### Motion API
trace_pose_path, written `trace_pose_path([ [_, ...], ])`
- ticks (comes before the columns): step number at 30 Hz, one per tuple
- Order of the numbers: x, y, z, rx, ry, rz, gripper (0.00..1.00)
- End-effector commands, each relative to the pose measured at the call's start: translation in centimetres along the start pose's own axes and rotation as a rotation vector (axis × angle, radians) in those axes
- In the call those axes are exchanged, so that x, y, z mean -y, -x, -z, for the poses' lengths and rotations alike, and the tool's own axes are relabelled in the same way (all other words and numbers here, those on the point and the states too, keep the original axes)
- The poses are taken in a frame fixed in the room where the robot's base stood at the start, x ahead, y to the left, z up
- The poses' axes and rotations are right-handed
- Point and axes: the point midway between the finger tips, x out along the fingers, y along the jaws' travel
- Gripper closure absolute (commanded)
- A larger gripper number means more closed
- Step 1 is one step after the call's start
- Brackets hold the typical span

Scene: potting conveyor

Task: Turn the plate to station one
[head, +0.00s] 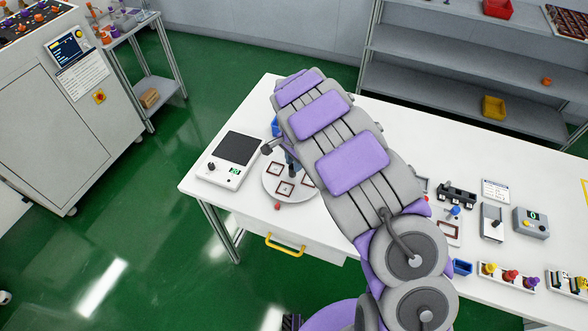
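The round white plate (270,184) lies on the white table near its left end. Square brown-framed marks show on its top, and a small red knob or marker (277,206) sits at its front edge. My arm reaches over the table and hides the plate's far right part. My gripper (279,150) is at the far side of the plate, mostly hidden behind my arm; a grey finger-like part shows at its left. A dark upright post (292,166) shows near the plate's middle. Contact and finger opening cannot be made out. Which mark is station one cannot be read.
A white device with a dark panel and green display (236,150) stands left of the plate. A yellow-handled drawer (285,245) is below.

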Motion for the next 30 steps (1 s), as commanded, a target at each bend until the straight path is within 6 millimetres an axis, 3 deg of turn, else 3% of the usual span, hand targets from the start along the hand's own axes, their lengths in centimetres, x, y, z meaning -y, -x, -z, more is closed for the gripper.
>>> trace_pose_path([
  [1,-0.82,-2.31,-1.03,0.025,0.0,-0.033,0.62],
  [3,-0.78,-2.87,-1.01,0.025,0.001,-0.035,0.62],
  [14,-1.07,-2.72,-0.65,0.024,0.0,-0.024,0.62],
  [26,-0.97,-2.6,-0.82,0.02,0.0,-0.024,0.99],
  [30,-0.95,-2.58,-0.86,0.02,0.001,-0.024,1.0],
])
